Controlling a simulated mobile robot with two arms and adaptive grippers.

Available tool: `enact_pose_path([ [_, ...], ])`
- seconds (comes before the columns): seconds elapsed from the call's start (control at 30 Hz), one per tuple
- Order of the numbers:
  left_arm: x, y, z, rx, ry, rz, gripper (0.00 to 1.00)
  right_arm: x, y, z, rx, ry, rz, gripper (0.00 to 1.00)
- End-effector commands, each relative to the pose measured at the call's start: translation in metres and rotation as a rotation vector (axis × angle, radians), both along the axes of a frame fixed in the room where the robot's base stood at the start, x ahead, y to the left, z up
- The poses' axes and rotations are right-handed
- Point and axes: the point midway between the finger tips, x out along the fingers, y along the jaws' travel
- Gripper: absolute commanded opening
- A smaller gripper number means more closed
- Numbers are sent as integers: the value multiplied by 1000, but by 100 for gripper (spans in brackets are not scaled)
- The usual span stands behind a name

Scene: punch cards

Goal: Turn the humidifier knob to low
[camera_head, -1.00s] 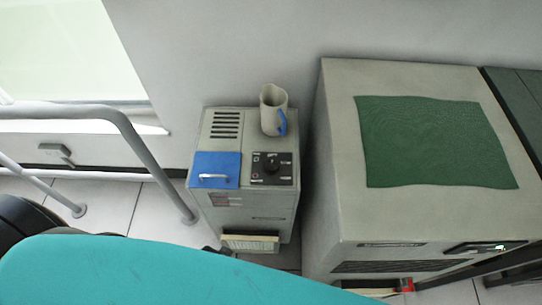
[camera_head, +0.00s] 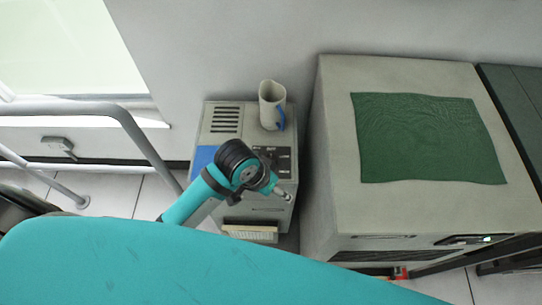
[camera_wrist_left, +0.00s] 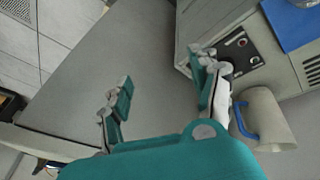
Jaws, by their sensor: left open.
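The humidifier (camera_head: 222,144) is a grey box with a blue lid and a dark control panel (camera_head: 284,163) on its top. My left wrist covers part of the panel in the head view, and the knob is not clearly visible there. In the left wrist view the panel (camera_wrist_left: 239,55) shows at the upper right, with small round parts; I cannot read a knob setting. My left gripper (camera_wrist_left: 163,90) is open and empty. Its right-hand finger overlaps the panel's edge in this view; I cannot tell whether it touches. My right gripper is not in view.
A pale pitcher with a blue handle (camera_head: 271,105) stands on the humidifier behind the panel. A large grey cabinet (camera_head: 334,150) with a green mat (camera_head: 428,138) stands close on the right. A grey rail (camera_head: 140,137) is at the left.

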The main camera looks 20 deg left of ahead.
Motion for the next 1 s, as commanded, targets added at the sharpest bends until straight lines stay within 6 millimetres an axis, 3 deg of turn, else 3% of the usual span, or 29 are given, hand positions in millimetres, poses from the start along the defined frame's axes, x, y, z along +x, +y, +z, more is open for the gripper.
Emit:
enact_pose_path([
  [0.23, 51, -18, 17, 44, 85, -58, 63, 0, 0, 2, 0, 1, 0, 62],
  [0.37, 90, -1, 24, 128, 159, -11, 63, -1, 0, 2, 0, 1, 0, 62],
  [0.53, 131, 35, 43, 219, 226, 109, 63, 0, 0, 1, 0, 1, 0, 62],
  [0.77, 149, 56, 53, 257, 259, 190, 63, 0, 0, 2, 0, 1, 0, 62],
  [1.0, 149, 56, 20, 257, 260, 190, 63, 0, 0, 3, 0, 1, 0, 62],
])
